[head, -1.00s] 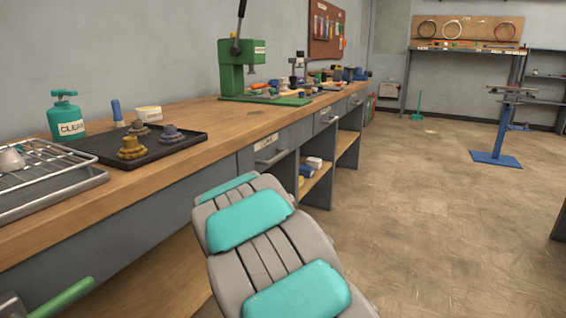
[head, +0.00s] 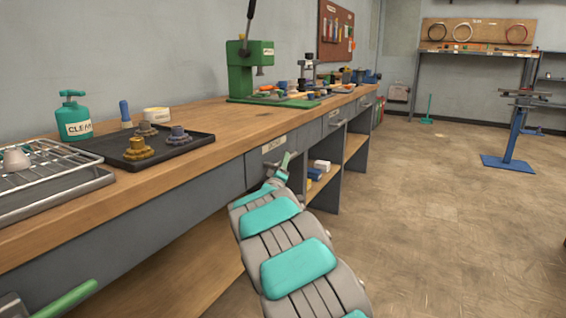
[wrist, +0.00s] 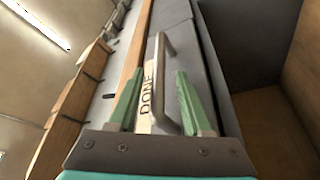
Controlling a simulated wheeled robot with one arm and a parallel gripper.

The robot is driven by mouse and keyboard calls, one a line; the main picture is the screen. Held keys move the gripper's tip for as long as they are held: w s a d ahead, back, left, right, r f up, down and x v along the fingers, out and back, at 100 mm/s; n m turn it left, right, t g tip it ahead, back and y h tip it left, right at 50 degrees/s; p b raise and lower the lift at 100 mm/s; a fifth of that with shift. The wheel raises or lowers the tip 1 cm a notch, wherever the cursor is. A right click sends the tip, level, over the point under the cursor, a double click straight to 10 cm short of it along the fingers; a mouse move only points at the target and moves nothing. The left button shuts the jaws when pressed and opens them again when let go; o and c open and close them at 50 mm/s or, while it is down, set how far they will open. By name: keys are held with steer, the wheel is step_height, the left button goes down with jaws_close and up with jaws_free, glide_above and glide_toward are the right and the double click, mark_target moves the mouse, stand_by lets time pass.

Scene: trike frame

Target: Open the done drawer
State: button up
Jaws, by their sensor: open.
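The done drawer (wrist: 190,62) is a grey drawer front under the wooden bench top, with a white label reading DONE (wrist: 148,95) and a metal bar handle (wrist: 164,75). It looks closed. In the wrist view my gripper (wrist: 154,88) is open, its two green fingers on either side of the handle and label. I cannot tell whether a finger touches the handle. In the head view my gripper (head: 284,170) is at the drawer front (head: 257,160), and my arm hides part of it.
The wooden bench (head: 215,130) carries a black tray (head: 190,150) with gear-like parts, a wire rack (head: 50,170), a green bottle (head: 74,118) and a green press (head: 245,75). Another drawer handle (head: 338,123) lies farther along. An open shelf (head: 325,183) holds small boxes.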

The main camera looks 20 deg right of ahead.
steer(key=shift+w+d+r, duration=0.15)
steer(key=shift+w+d, duration=0.2)
steer(key=shift+w, duration=0.1)
steer(key=shift+c, duration=0.2)
jaws_close()
stand_by(1.1)
